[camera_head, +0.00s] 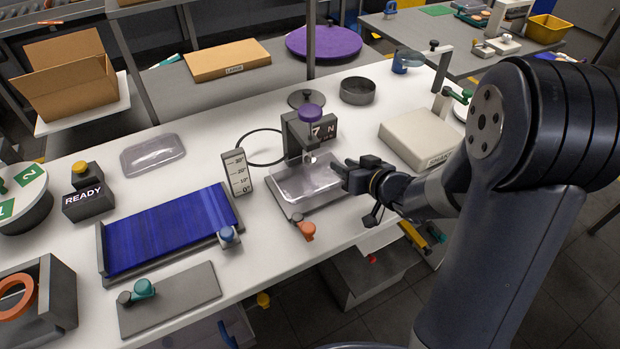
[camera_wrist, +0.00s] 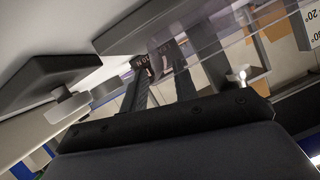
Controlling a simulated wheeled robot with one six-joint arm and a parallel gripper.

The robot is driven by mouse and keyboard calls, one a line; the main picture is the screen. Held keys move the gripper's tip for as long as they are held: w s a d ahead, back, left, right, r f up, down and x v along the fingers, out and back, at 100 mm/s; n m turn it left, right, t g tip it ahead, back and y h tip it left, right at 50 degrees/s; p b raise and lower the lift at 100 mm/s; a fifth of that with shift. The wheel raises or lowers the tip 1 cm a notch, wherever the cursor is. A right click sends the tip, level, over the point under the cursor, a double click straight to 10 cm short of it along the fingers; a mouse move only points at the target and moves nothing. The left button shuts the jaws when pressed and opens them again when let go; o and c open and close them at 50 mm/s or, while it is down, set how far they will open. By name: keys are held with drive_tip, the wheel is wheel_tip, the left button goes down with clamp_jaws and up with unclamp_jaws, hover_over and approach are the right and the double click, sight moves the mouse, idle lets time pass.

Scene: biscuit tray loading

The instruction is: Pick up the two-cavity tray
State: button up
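A clear plastic tray (camera_head: 307,182) lies on the grey plate of the small press-like stand in the middle of the table. Its cavities are too faint to count. A second clear tray (camera_head: 153,153) lies on the table further left. My gripper (camera_head: 345,175) is at the right edge of the tray on the stand. In the wrist view its two fingers (camera_wrist: 160,75) stand apart with a gap between them. Clear plastic (camera_wrist: 215,40) shows close by the fingertips; whether they touch it I cannot tell. The fingers partly hide the tray's right edge.
The stand (camera_head: 297,135) with a purple knob rises behind the tray. An angle gauge (camera_head: 237,173) stands left of it, and an orange-knobbed clamp (camera_head: 304,228) in front. A beige scale (camera_head: 420,138) is behind my gripper. A blue roller bed (camera_head: 165,232) lies left.

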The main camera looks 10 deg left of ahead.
clamp_jaws()
drive_tip(key=shift+r, duration=0.2)
idle(0.5)
